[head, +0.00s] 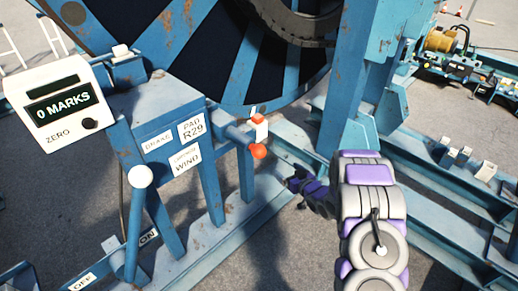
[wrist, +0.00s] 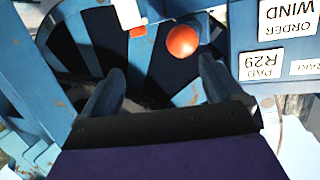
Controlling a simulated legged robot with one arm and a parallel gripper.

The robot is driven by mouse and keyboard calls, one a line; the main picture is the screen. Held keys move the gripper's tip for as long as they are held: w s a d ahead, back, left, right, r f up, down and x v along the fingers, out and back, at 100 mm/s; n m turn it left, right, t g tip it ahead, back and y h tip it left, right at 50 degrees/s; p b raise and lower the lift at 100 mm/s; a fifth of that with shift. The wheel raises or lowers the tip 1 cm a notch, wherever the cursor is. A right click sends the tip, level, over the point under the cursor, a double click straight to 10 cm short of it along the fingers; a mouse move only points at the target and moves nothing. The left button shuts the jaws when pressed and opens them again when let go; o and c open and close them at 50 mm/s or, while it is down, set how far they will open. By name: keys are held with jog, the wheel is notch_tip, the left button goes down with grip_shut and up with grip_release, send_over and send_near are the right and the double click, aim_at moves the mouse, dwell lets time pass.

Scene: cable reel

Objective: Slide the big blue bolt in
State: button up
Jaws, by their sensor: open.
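A blue bar (head: 236,132), which looks like the bolt, sits at the right end of the blue control stand. An orange ball knob (head: 258,151) hangs at its end, below a white block with an orange top (head: 261,128). My gripper (head: 291,188) is to the right of and lower than the knob, apart from it. In the wrist view, which is upside down, the gripper (wrist: 163,72) is open and empty. The orange knob (wrist: 183,41) shows beyond the fingertips, nearer the right finger. How far the bolt is in cannot be told.
The blue stand carries labels (head: 190,128), a counter box reading 0 MARKS (head: 55,103) and a white-knobbed lever (head: 141,177). The large blue reel (head: 215,50) is behind. A blue upright (head: 350,80) stands close beyond my arm. Grey floor lies in front.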

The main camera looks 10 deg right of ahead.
aim_at(259, 151)
jog(key=w+a, duration=0.3)
jog(key=w, duration=0.2)
jog(key=w+a+t+y+b, duration=0.1)
jog(key=w+a, duration=0.2)
jog(key=w, duration=0.1)
jog(key=w+a+t+y+b, duration=0.1)
jog(key=w+a, duration=0.2)
jog(key=w, duration=0.2)
jog(key=shift+w+a+f, duration=0.25)
jog(key=shift+w+f, duration=0.1)
jog(key=shift+f, duration=0.05)
